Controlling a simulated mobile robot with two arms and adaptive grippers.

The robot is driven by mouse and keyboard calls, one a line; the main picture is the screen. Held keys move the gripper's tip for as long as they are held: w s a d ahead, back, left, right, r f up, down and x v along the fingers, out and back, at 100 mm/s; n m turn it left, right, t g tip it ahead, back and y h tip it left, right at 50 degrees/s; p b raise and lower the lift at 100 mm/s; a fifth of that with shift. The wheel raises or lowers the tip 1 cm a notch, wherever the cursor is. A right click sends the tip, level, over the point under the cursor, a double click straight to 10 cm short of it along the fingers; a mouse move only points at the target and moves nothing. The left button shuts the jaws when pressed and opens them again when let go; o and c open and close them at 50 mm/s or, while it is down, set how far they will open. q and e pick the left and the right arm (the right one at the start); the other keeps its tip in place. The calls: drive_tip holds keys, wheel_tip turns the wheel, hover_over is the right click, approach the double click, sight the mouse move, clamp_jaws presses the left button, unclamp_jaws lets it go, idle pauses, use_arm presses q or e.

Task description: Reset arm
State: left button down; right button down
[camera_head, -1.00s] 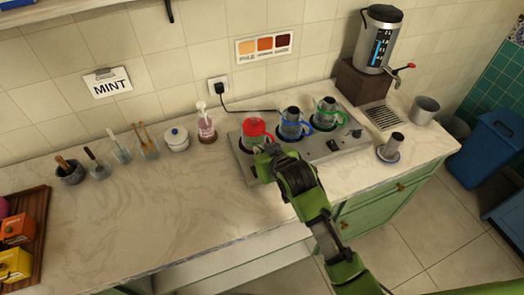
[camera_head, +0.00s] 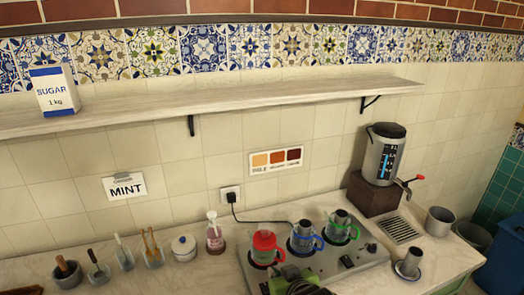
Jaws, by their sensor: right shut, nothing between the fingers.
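My right gripper (camera_head: 281,272) is at the bottom edge of the head view, just in front of the red-lidded glass pot (camera_head: 264,248). It is shut and empty; most of the arm behind it is cut off by the frame. The red pot sits at the left of the grey burner plate (camera_head: 350,276). My left gripper is not in view.
A blue-handled pot (camera_head: 304,239) and a green-handled pot (camera_head: 339,228) stand on the plate beside the red one. A samovar (camera_head: 382,155) stands at the right. A shelf (camera_head: 250,97) with a sugar box (camera_head: 55,90) runs above. Several jars line the counter at left.

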drive_tip(key=s+d+f+g+h, duration=0.1)
drive_tip(key=s+d+f+g, duration=0.3)
drive_tip(key=s, duration=0.6)
drive_tip(key=s+d+f+m+h, duration=0.1)
drive_tip(key=s+d+f, duration=0.1)
drive_tip(key=s+d, duration=0.65)
drive_tip(key=s+d+f+g+h, duration=0.1)
drive_tip(key=s+d+f+g, duration=0.25)
drive_tip(key=s, duration=0.85)
wheel_tip(320, 180, down, 33)
drive_tip(key=s+b, duration=0.2)
drive_tip(key=b, duration=0.4)
drive_tip(key=s+d+f+g+b, duration=0.1)
drive_tip(key=s+d+f+b, duration=0.2)
drive_tip(key=s+f, duration=1.3)
wheel_tip(320, 180, down, 3)
drive_tip(key=shift+s+r+b, duration=0.15)
drive_tip(key=shift+s+b, duration=0.1)
drive_tip(key=shift+b, duration=0.15)
drive_tip(key=shift+d+g, duration=0.1)
drive_tip(key=shift+g, duration=0.15)
